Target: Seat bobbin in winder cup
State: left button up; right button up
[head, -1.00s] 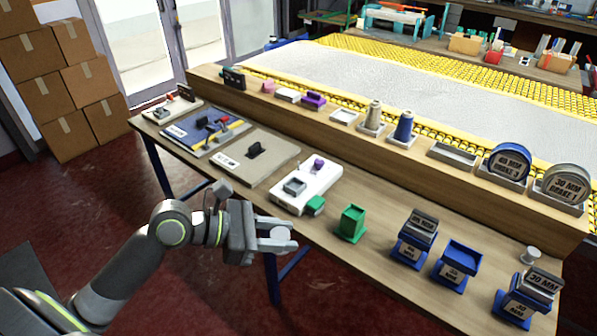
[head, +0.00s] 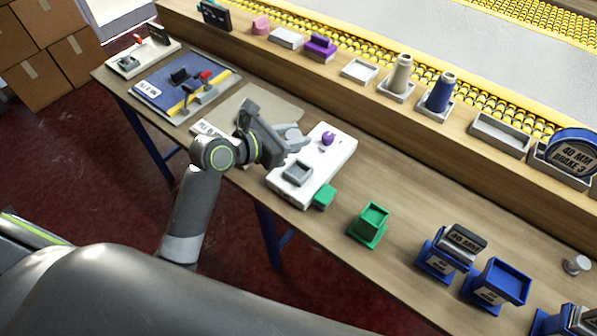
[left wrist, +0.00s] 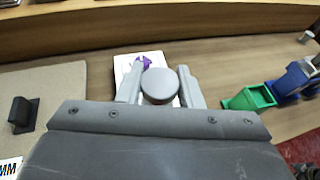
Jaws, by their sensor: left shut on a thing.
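My left gripper (head: 293,138) is shut on a grey round bobbin (left wrist: 159,85), which shows between its two fingers in the left wrist view. In the head view the fingers hide most of the bobbin. They are over the upper left part of the white winder (head: 338,160). The winder has a grey square cup (head: 298,173) on its near part, a purple knob (head: 327,138) farther back and a green block (head: 324,197) at its near right corner. In the left wrist view the bobbin and fingers cover much of the winder. I cannot tell the height of the bobbin above it.
A beige board (head: 268,104) lies left of the winder, and a blue board (head: 180,88) lies beyond it. A green open bin (head: 371,220) and blue stands (head: 497,284) are on the right. Another grey spool (head: 577,265) stands at far right. A raised wooden shelf (head: 440,125) runs behind.

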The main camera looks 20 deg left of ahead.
pick_arm(q)
jog(key=shift+w+d+f, duration=0.25)
jog(key=shift+d+f, duration=0.25)
jog(key=shift+f, duration=0.1)
notch_tip(320, 180, down, 6)
jog(key=shift+w+a+r+b, duration=0.1)
jog(key=shift+w+r+b, duration=0.1)
jog(key=shift+b, duration=0.25)
jog(key=shift+f, duration=0.3)
notch_tip(320, 180, down, 3)
jog(key=shift+f+b, duration=0.15)
jog(key=shift+b, duration=0.15)
pick_arm(e)
jog(key=shift+s+a+f, duration=0.1)
jog(key=shift+a+f, duration=0.2)
jog(key=shift+f, duration=0.45)
jog(key=shift+s, duration=0.1)
